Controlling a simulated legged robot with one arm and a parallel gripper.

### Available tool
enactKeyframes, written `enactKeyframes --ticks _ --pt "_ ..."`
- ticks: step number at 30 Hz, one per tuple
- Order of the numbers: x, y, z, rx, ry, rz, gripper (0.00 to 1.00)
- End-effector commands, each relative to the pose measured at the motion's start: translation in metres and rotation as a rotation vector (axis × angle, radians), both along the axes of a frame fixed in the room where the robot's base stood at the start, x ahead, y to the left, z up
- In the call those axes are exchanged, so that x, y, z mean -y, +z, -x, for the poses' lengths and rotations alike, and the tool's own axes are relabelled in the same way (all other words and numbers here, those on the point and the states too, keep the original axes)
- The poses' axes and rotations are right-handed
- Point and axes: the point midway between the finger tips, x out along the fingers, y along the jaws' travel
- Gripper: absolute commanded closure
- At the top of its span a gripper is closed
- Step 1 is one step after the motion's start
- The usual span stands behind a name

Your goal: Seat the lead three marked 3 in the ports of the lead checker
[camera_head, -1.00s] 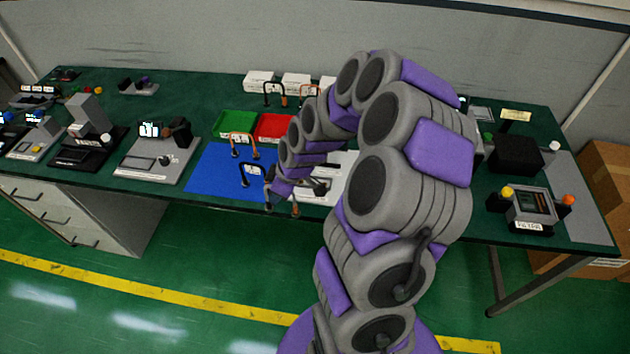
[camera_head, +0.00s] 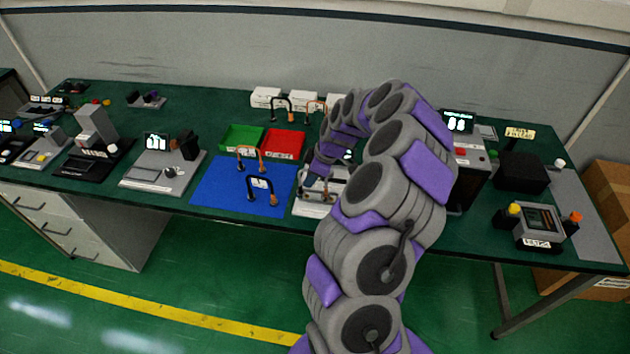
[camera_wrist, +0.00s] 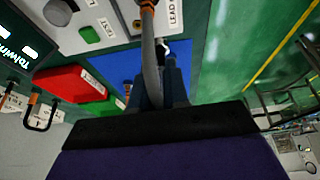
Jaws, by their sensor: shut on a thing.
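My gripper (camera_head: 318,180) is over the light grey lead checker (camera_head: 308,209), right of the blue mat. In the wrist view my gripper (camera_wrist: 165,88) is shut on a grey lead (camera_wrist: 149,50), which runs up the picture to an orange-brown end. The checker's panel (camera_wrist: 112,12) with a grey button and a partly cut-off "LEAD" label shows beyond it. The marking on the held lead cannot be read. Whether its ends touch the ports is not clear; my arm and the lead hide part of the checker.
Green (camera_head: 240,138) and red (camera_head: 283,144) trays lie behind, with more leads by white boxes (camera_head: 266,97). A tester (camera_head: 540,222) and a black box (camera_head: 520,172) are at right.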

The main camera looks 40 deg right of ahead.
Motion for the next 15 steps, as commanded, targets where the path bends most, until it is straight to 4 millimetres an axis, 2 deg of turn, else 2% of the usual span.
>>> enactKeyframes --ticks 3,7,11,15 --pt "0.017 -0.004 -0.007 -0.001 -0.005 -0.001 1.00" --pt "0.026 -0.005 -0.011 -0.003 -0.002 -0.005 1.00" --pt "0.029 -0.004 -0.012 0.000 -0.002 -0.003 1.00" --pt "0.026 -0.016 -0.012 -0.002 -0.001 -0.003 1.00"
